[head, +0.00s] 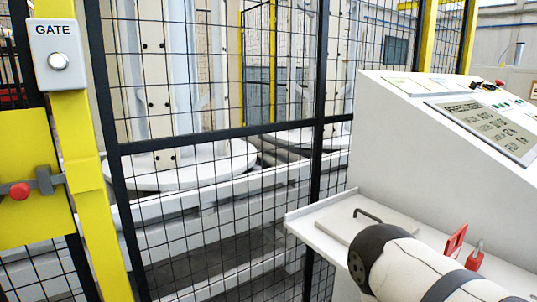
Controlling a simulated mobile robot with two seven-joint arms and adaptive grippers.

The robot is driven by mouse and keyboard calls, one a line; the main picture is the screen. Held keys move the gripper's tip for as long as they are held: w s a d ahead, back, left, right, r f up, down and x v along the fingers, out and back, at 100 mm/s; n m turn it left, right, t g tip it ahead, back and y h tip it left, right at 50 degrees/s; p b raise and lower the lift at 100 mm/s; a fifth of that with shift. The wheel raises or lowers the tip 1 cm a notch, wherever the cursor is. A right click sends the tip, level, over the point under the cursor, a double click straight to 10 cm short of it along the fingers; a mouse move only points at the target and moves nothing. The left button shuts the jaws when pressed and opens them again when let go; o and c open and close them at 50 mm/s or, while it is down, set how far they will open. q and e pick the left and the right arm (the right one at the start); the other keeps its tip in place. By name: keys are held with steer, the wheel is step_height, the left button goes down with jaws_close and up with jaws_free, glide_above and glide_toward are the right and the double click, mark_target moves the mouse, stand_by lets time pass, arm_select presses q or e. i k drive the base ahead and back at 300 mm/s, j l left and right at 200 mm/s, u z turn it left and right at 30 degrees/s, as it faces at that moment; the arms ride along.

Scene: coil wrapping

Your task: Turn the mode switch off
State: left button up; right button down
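A grey control console (405,140) stands at the right, with its sloped panel facing right. Near the panel's top edge are a small dark control (488,86) and a red button (499,83). Green buttons sit farther right on the panel. They are too small and seen too edge-on for me to tell which one is the mode switch or how it is set. A thick white and black link of my arm crosses the bottom right, in front of the console's shelf. Neither of my grippers is in view.
A black mesh fence (220,132) closes off the machine behind it. A yellow post (85,170) carries a GATE box (58,58), with a red-knobbed latch (20,191) beside it. The console's shelf (300,222) holds a plate with a black handle and red padlocks (474,257).

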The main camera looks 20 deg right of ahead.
mark_target(473, 85)
steer(key=z, duration=1.35)
